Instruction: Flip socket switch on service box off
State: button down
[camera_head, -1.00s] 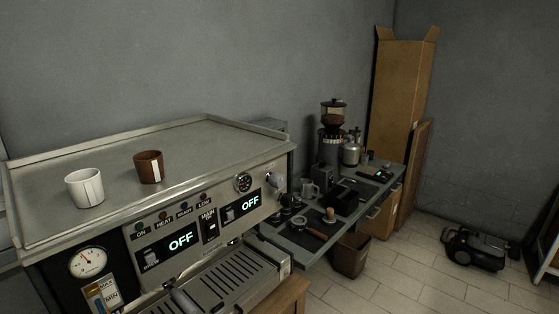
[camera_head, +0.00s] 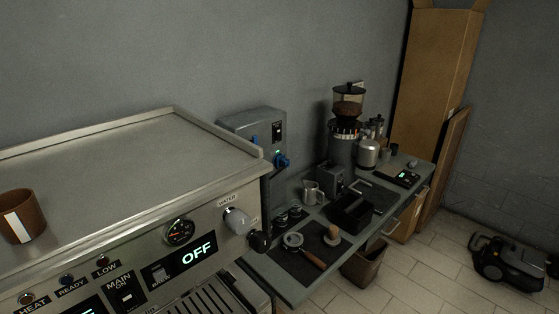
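A grey service box (camera_head: 262,135) is mounted on the wall behind the right end of the espresso machine. Its front carries a small black switch (camera_head: 278,131) near the top right. A blue plug or knob (camera_head: 282,161) sits below it, with a small green light beside it. Another blue part (camera_head: 254,140) shows on the box's left side. The switch is too small to tell its position. The machine hides part of the box's lower left. My gripper is not in view.
The espresso machine (camera_head: 135,160) fills the left foreground, with a brown mug (camera_head: 20,216) on top. A side counter (camera_head: 295,285) holds a coffee grinder (camera_head: 345,130), pitcher (camera_head: 311,192) and black knock box (camera_head: 351,212). A bin (camera_head: 362,265) and vacuum cleaner (camera_head: 507,262) stand on the tiled floor.

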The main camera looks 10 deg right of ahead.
aim_at(278, 135)
jog(key=l+u, duration=0.25)
jog(key=l, duration=0.4)
jog(key=l+u, duration=0.25)
jog(key=l, duration=0.4)
